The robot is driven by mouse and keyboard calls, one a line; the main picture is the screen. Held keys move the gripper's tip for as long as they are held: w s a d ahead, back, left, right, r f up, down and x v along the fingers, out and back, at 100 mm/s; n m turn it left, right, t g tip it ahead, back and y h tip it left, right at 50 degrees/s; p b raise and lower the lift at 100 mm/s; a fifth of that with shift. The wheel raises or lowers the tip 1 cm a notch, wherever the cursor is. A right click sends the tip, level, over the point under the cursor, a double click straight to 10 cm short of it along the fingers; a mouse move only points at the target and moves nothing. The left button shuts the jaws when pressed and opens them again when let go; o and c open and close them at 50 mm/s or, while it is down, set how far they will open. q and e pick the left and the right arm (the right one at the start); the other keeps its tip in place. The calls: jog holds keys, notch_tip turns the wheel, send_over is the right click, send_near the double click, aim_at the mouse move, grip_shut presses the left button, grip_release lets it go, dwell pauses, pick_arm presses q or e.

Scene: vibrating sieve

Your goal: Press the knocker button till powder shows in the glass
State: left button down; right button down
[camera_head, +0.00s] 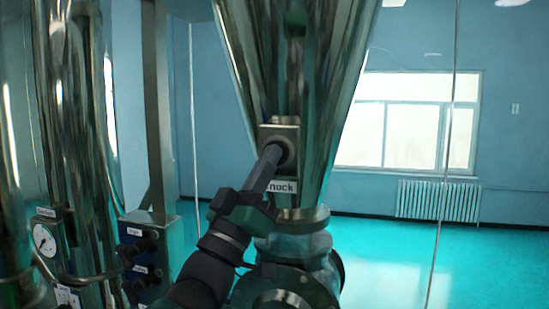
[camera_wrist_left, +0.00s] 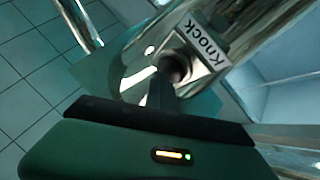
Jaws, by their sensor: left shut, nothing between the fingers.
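The knocker button (camera_head: 286,150) is a dark round button on a small metal box (camera_head: 279,132) on the steel cone, above a label reading "Knock". My left gripper (camera_head: 272,158) is shut and empty, its fingertips at the button and partly covering it. The wrist view also shows the fingers (camera_wrist_left: 162,92) reaching the button (camera_wrist_left: 174,68) beside the "Knock" label (camera_wrist_left: 203,42). I cannot tell how far the button is pushed in. The glass (camera_head: 302,246) appears below the cone's flange, partly behind my left arm; no powder is clearly visible in it. My right gripper is out of view.
The steel cone (camera_head: 340,60) fills the upper middle. At the left stand steel pipes, a pressure gauge (camera_head: 44,240) and a panel with dark knobs (camera_head: 140,245). A dark valve body (camera_head: 290,283) sits below the glass. The floor at the right is clear.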

pick_arm(q)
jog(key=shift+s+f+b, duration=0.25)
jog(key=shift+s+b, duration=0.2)
jog(key=s+b, duration=0.1)
jog(key=s+a+b, duration=0.1)
jog(key=s, duration=0.1)
jog(key=s+b, duration=0.1)
jog(key=s, duration=0.1)
jog(key=shift+a, duration=0.35)
jog(key=shift+w, duration=0.1)
